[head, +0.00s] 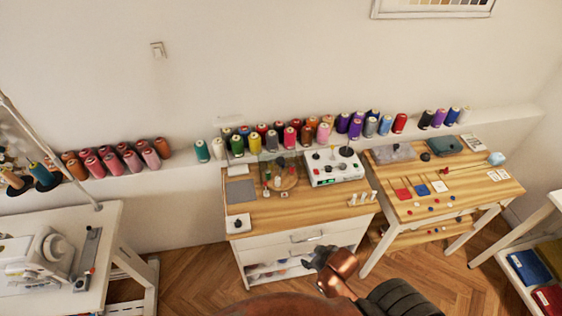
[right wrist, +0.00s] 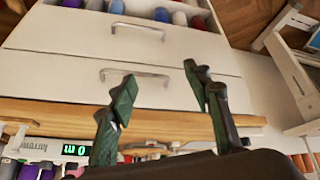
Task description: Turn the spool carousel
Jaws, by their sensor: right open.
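The spool carousel (head: 291,181) looks like a small round wooden turntable with a few small spools on it. It stands on the wooden top of the white drawer cabinet (head: 240,210), toward the back. My right gripper (head: 314,256) is in front of the cabinet, apart from the carousel and nearer to me. In the right wrist view its two dark green fingers (right wrist: 160,75) are spread with nothing between them, in front of the cabinet's drawers. The carousel cannot be made out in that view. My left gripper is not in view.
A white device with dials (head: 333,168) stands right of the carousel. Thread spools line the wall ledge (head: 190,158) behind. A grey mat (head: 240,191) lies on the left of the cabinet top. A second wooden table (head: 440,185) is at right, a sewing machine (head: 40,255) at left.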

